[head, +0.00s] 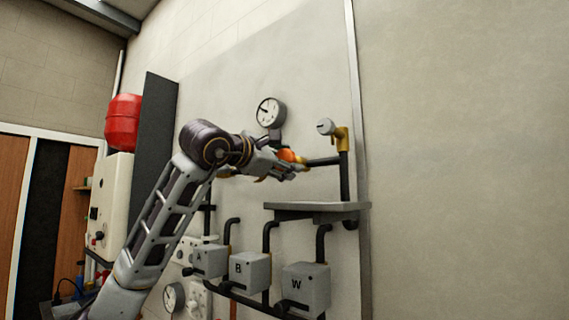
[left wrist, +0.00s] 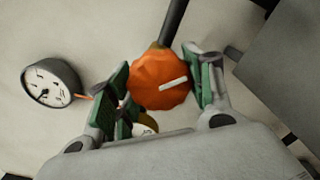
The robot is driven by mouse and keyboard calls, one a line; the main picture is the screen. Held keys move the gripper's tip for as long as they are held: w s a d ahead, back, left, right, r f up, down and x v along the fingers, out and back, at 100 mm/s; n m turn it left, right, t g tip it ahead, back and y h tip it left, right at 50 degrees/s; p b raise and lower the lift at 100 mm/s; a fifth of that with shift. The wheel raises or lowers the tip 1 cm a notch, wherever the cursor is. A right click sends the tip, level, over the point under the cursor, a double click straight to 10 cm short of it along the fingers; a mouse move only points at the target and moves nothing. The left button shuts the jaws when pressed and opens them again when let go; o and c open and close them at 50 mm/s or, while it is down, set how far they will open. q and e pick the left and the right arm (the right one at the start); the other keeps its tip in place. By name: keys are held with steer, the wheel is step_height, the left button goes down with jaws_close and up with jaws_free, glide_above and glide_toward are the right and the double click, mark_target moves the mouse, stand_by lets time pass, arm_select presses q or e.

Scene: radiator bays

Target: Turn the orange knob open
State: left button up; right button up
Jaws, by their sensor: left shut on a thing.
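The orange knob (head: 287,155) sits at the end of a dark pipe in front of the wall, below a round gauge. My left gripper (head: 288,168) reaches it from the left and is shut on it. In the left wrist view the knob (left wrist: 160,82) has a scalloped rim and a white line that points to the right and slightly up. The green-padded fingers of the left gripper (left wrist: 163,88) stand on both sides of it. The gripper hides part of the knob in the head view. My right gripper is not in view.
A round gauge (head: 270,112) is above the knob, and a brass fitting with a small dial (head: 326,127) is to its right. A grey shelf (head: 315,207) and boxes marked A, B and W (head: 306,288) are below. The wall at right is bare.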

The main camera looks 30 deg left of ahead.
arm_select(q)
steer(key=n, duration=0.4)
steer(key=shift+f+b, duration=0.15)
steer(key=shift+b, duration=0.2)
steer(key=n, duration=0.3)
steer(key=shift+d+n+b, duration=0.1)
steer(key=shift+n+b, duration=0.25)
steer(key=shift+n, duration=0.05)
steer(key=n+b, duration=0.1)
steer(key=n, duration=0.6)
steer(key=shift+d+f+b, duration=0.1)
steer(key=shift+f+b, duration=0.05)
steer(key=shift+b, duration=0.15)
steer(key=n+b, duration=0.1)
steer(key=n, duration=0.3)
steer(key=shift+d+n, duration=0.1)
steer(key=shift+n, duration=0.3)
steer(key=n+b, duration=0.1)
steer(key=n, duration=0.4)
steer(key=shift+b, duration=0.3)
steer(key=shift+n, duration=1.2)
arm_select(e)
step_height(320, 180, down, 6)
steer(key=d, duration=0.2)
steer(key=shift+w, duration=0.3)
